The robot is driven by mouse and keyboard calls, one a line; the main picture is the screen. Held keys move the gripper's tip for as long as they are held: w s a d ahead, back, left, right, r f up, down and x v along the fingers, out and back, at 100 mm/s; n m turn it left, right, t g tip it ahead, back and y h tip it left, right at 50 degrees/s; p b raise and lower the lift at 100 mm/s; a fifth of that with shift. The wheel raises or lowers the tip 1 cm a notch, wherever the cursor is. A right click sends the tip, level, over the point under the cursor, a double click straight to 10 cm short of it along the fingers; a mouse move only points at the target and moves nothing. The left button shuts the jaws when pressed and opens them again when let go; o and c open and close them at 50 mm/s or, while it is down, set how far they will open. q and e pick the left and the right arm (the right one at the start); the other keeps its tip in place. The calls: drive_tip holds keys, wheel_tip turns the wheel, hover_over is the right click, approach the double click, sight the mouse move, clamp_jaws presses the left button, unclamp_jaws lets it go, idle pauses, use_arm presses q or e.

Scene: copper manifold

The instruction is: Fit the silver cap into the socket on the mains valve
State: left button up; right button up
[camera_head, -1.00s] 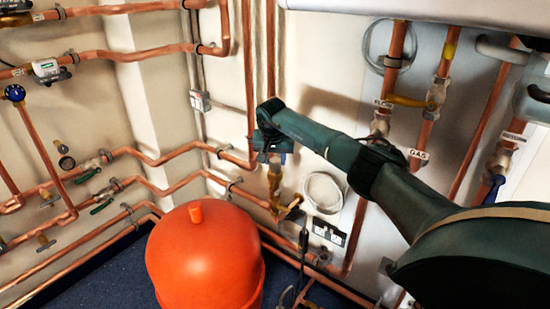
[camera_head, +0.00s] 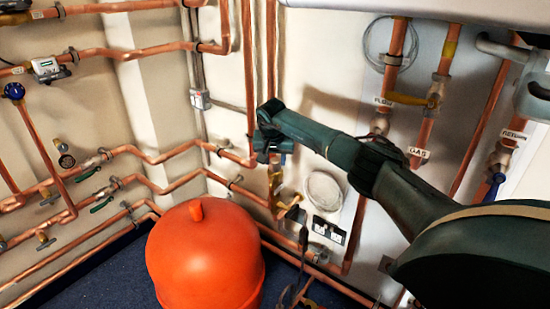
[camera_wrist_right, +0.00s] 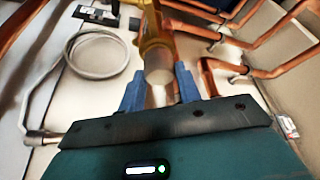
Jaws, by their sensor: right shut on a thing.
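My right gripper (camera_head: 272,150) is at the pipes on the back wall, directly above a brass valve (camera_head: 276,180) with a yellow lever. In the right wrist view my right gripper (camera_wrist_right: 158,76) has its blue fingers shut on a short silver cylinder, the silver cap (camera_wrist_right: 158,70). The brass valve body (camera_wrist_right: 151,28) is just beyond the cap and in line with it. I cannot tell whether the cap touches or sits in the socket, because the join is blurred. In the head view the gripper hides the cap. My left gripper is not in view.
A large orange vessel (camera_head: 205,258) stands in front, left of the valve. Copper pipes (camera_head: 180,180) run along the walls. A coiled white hose (camera_head: 325,190) and a wall socket (camera_head: 328,230) are right of the valve. A white boiler casing (camera_head: 440,10) hangs above.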

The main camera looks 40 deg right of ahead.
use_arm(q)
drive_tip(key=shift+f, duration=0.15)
use_arm(e)
drive_tip(key=shift+f, duration=0.3)
drive_tip(key=o, duration=1.1)
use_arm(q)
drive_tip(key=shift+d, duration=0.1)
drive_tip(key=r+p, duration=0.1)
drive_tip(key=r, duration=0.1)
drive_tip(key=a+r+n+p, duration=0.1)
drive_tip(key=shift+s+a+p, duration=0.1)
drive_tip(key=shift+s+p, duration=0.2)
use_arm(e)
drive_tip(key=v, duration=1.3)
drive_tip(key=shift+w+r, duration=0.1)
drive_tip(key=shift+r, duration=0.05)
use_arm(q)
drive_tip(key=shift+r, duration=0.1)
